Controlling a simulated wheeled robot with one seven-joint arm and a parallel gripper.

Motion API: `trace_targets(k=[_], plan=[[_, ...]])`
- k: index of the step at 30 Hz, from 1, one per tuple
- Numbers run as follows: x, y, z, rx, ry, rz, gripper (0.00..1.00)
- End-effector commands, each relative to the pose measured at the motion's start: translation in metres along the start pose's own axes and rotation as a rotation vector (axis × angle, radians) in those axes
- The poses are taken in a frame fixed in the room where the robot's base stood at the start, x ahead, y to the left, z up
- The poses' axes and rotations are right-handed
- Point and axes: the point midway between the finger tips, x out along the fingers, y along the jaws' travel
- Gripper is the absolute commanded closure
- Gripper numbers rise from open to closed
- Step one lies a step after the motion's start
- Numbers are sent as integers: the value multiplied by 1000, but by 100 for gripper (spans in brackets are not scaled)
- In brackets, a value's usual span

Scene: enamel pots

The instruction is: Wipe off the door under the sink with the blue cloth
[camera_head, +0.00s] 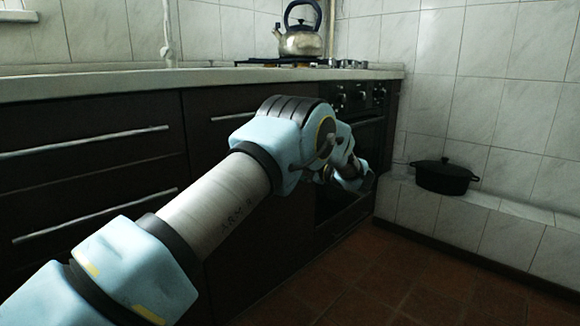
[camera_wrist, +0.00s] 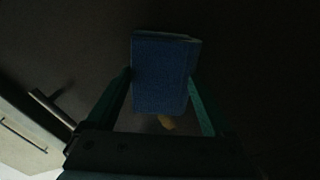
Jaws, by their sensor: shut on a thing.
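My gripper (camera_wrist: 160,82) is shut on a blue cloth (camera_wrist: 158,62), which looks like a folded block between the two green fingers in the wrist view. A dark surface fills most of the view behind the cloth; I cannot tell whether the cloth touches it. In the head view my arm reaches forward along dark cabinet fronts (camera_head: 90,235) with long metal handles, and the arm hides the cloth and fingertips. No sink basin shows, so I cannot tell which front is the door under the sink.
A pale countertop (camera_head: 90,86) runs above the cabinets. A kettle (camera_head: 301,40) stands on the stove, above an oven (camera_head: 372,140). A black pot (camera_head: 443,177) sits on a tiled ledge (camera_head: 470,222) at the right. The brown tiled floor (camera_head: 400,285) is clear.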

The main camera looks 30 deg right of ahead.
Motion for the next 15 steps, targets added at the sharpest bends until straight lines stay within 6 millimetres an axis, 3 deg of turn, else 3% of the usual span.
trace_targets(k=[1, 10, 15], plan=[[7, 1, 1, -3, 7, 3, 76], [6, 12, 17, -3, 7, 3, 76], [7, 7, 5, 1, 8, 1, 76]])
